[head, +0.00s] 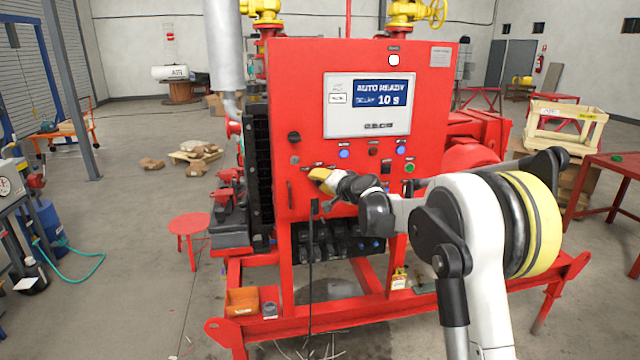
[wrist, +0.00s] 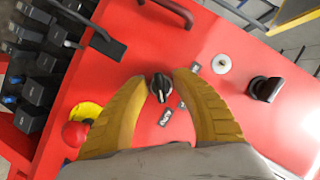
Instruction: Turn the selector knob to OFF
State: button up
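The selector knob (wrist: 161,87) is black with a pale pointer mark and sits on the red panel face in the wrist view. In the head view my gripper (head: 318,176) is at the panel's lower left and hides the knob.
The red control panel (head: 430,110) has a screen (head: 367,105) reading AUTO READY. Dark blocks (wrist: 35,85) lie beyond the panel edge.

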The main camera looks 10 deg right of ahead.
grip_shut()
jog(key=shift+s+r, duration=0.1)
jog(key=shift+r+n, duration=0.1)
jog(key=shift+n, duration=0.2)
jog(key=shift+n+h+p, duration=0.9)
jog(key=shift+n+p, duration=0.1)
jog(key=shift+n, duration=0.2)
jog(key=n+h+p, duration=0.1)
jog(key=n+h, duration=0.1)
jog(key=n, duration=0.1)
jog(key=shift+n+g+h, duration=0.3)
jog(key=shift+n+g, duration=0.1)
